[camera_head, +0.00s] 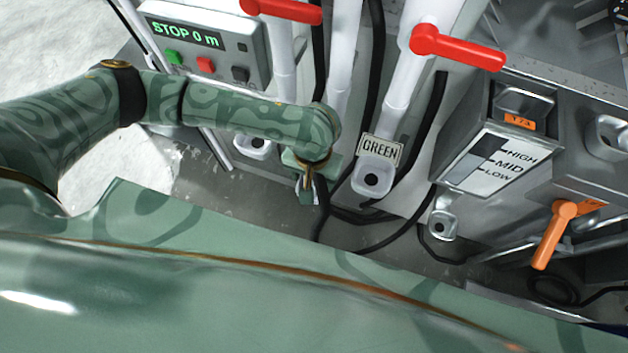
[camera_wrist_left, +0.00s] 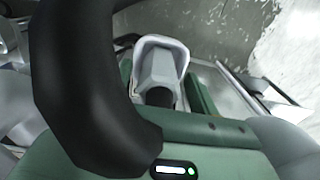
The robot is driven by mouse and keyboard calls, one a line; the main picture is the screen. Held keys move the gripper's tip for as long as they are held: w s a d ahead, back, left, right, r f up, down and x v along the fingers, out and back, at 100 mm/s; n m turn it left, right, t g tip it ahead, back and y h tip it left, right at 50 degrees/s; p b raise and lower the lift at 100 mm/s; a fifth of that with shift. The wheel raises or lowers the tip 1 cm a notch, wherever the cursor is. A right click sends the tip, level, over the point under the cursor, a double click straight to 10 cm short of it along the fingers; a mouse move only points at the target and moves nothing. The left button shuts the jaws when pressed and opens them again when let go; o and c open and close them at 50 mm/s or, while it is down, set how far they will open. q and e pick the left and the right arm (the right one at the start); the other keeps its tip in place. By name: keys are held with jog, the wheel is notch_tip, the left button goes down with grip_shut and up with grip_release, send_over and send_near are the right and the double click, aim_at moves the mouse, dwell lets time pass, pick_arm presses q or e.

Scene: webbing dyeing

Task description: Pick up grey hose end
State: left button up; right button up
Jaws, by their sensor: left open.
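My left gripper (camera_head: 308,190) points down in front of the machine, between the silver fitting on the left and the fitting with the GREEN plate. Its jaws are open. In the left wrist view a light grey, loop-shaped end piece (camera_wrist_left: 160,58) with a black stub sits between the green fingers; it looks like the grey hose end, but I cannot tell if the fingers touch it. In the head view I cannot make this piece out clearly by the gripper. A thick black hose (camera_wrist_left: 82,75) passes close to the wrist camera and covers the left part. My right gripper is not in view.
A GREEN plate (camera_head: 380,149) marks one silver fitting (camera_head: 374,180). Black hoses (camera_head: 385,238) loop over the floor nearby. Red levers (camera_head: 456,47) sit on white pipes above. A control box (camera_head: 208,45) reads STOP 0 m. An orange lever (camera_head: 553,236) stands at right.

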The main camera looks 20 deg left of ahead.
pick_arm(q)
jog(key=c, duration=1.2)
